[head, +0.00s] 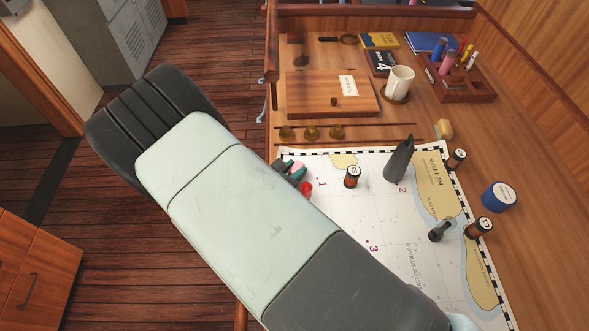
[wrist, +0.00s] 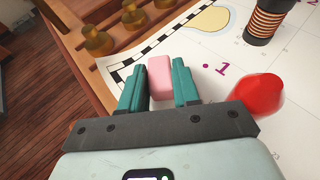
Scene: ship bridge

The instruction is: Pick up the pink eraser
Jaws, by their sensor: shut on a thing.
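The pink eraser (wrist: 160,78) is between the two teal fingers of my gripper (wrist: 158,85) in the wrist view, over the chart's corner. The fingers are closed on its sides. In the head view the pink eraser (head: 297,167) shows only partly, beside the teal fingertips of my gripper (head: 290,172), at the chart's upper left corner. My pale arm hides much of that area. I cannot tell whether the eraser touches the chart or is slightly above it.
A red object (wrist: 259,94) lies just right of my gripper. Brass weights (wrist: 134,18) stand beyond the chart (head: 335,215). A striped cylinder (head: 352,177) and dark grey pieces (head: 399,160) stand on the chart. A mug (head: 399,82) and an organizer (head: 468,92) are at the back.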

